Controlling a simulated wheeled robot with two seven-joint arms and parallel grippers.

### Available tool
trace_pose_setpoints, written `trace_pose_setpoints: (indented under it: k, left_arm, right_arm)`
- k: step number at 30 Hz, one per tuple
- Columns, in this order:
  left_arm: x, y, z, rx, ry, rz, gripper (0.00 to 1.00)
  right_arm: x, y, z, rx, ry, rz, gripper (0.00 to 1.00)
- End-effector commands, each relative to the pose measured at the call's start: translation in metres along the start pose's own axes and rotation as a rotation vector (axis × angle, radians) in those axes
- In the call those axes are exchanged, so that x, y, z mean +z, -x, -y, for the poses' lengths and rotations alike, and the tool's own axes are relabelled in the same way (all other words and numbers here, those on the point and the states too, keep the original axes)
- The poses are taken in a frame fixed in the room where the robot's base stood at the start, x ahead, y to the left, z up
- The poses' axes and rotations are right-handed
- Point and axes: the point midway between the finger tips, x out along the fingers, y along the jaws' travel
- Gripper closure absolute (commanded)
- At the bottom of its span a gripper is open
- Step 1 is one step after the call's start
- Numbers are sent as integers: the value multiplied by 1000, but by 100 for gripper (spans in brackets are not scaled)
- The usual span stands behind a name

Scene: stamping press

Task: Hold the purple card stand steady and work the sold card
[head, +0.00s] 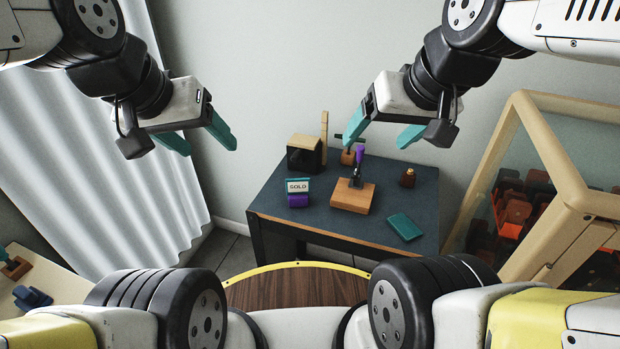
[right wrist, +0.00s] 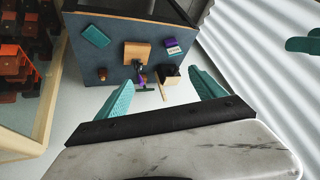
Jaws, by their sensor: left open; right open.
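The purple card stand (head: 299,201) sits on the left part of the dark blue table, upright, with a white card reading "SOLD" (head: 297,186) in a teal frame above it. The stand (right wrist: 169,42) and the card (right wrist: 174,50) also show in the right wrist view. My left gripper (head: 210,142) is open and empty, in the air left of the table. My right gripper (head: 378,138) is open and empty, in the air above the back of the table. Its teal fingers (right wrist: 164,92) show apart in the right wrist view. Neither gripper touches the stand.
The table (head: 330,232) also bears a wooden stamping press (head: 352,196) with a purple handle, a black and wood box (head: 304,153), a brown bottle-like piece (head: 408,178) and a teal block (head: 404,227). A wood-framed glass case (head: 544,150) stands right; a white curtain (head: 100,150) hangs left.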

Motion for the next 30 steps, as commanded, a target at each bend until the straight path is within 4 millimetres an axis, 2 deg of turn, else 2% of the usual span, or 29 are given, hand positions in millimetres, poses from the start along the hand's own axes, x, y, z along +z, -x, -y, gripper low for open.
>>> trace_pose_setpoints:
  k: [8,11,14,17,22,25,30]
  left_arm:
    - [0,0,0,0,0,0,35]
    - [0,0,0,0,0,0,35]
    - [0,0,0,0,0,0,35]
    - [0,0,0,0,0,0,35]
    - [0,0,0,0,0,0,35]
    - [0,0,0,0,0,0,35]
    - [0,0,0,0,0,0,35]
  right_arm:
    - [-6,-6,0,12,-1,21,20]
    - [-20,-19,-2,41,-1,68,20]
    - [-39,-43,-2,81,-2,131,20]
    - [-58,-73,0,117,-1,193,20]
    - [-82,-135,7,163,2,290,20]
    - [-90,-177,14,180,0,343,20]
    - [-91,-255,30,192,-7,429,20]
